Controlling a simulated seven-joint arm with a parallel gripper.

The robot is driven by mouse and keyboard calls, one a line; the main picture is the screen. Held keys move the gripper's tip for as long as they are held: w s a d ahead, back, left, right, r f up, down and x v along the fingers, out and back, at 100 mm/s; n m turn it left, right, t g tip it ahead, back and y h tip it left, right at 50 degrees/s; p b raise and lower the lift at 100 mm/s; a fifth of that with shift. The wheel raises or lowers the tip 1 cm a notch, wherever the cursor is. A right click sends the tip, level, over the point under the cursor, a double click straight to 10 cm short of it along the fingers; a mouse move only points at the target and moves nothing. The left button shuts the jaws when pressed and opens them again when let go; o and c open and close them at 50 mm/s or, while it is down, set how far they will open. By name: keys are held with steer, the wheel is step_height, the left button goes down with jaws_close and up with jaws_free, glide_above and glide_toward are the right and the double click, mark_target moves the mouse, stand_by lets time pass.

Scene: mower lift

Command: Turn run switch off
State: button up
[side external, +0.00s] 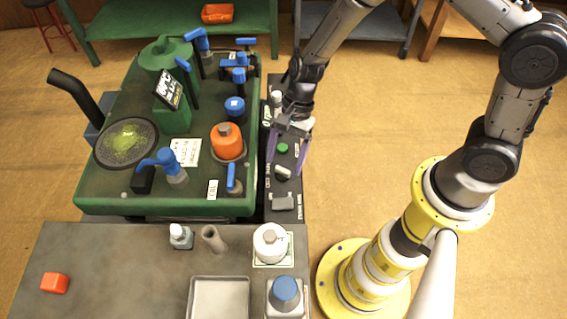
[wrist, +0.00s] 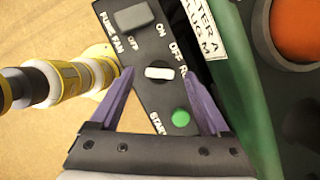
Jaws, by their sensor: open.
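The run switch, a small pale knob (wrist: 158,73), sits on the black control panel (wrist: 158,108) beside lettering that starts with "R", partly cut off. It lies nearly crosswise in the wrist view; I cannot tell which label it points to. It also shows in the side view (side external: 283,172). My gripper (side external: 287,167) is open above the panel, with its purple fingers on either side of the knob. In the wrist view the fingertips (wrist: 158,71) flank the knob, apart from it. Whether they reach its height is unclear.
A green START button (wrist: 180,118) lies close to the run switch, between the fingers in the wrist view. A grey rocker marked FUME FAN (wrist: 135,15) is on the other side. The green machine bench (side external: 110,204) with an orange-capped part (side external: 227,145) borders the panel.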

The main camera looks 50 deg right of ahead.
steer(key=shift+x, duration=0.95)
jaws_close()
